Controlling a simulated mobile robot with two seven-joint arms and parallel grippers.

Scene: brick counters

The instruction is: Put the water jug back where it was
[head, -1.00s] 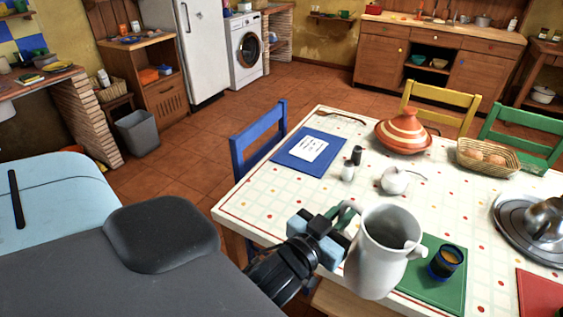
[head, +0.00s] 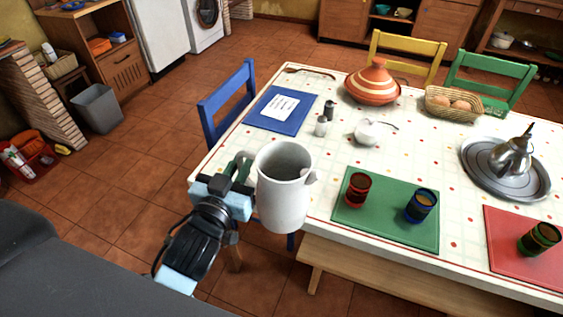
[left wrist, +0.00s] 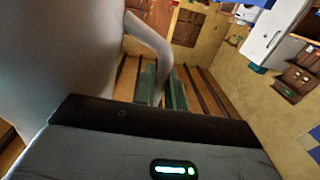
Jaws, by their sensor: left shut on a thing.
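The white water jug (head: 284,195) is upright at the near left edge of the dining table (head: 398,160). My left gripper (head: 240,172) is shut on the jug's handle, on the jug's left side. The jug's base shows in front of the table edge, and I cannot tell if it touches the table. In the left wrist view the jug's grey-looking body (left wrist: 65,55) fills the left side, and its handle runs down between the green fingertips (left wrist: 160,88). My right gripper is not in view.
A green mat (head: 385,228) with a red cup (head: 358,189) and a blue cup (head: 420,205) lies right of the jug. A salt shaker (head: 321,126), sugar bowl (head: 367,132) and blue mat (head: 281,116) are behind it. A bench (head: 400,270) stands in front.

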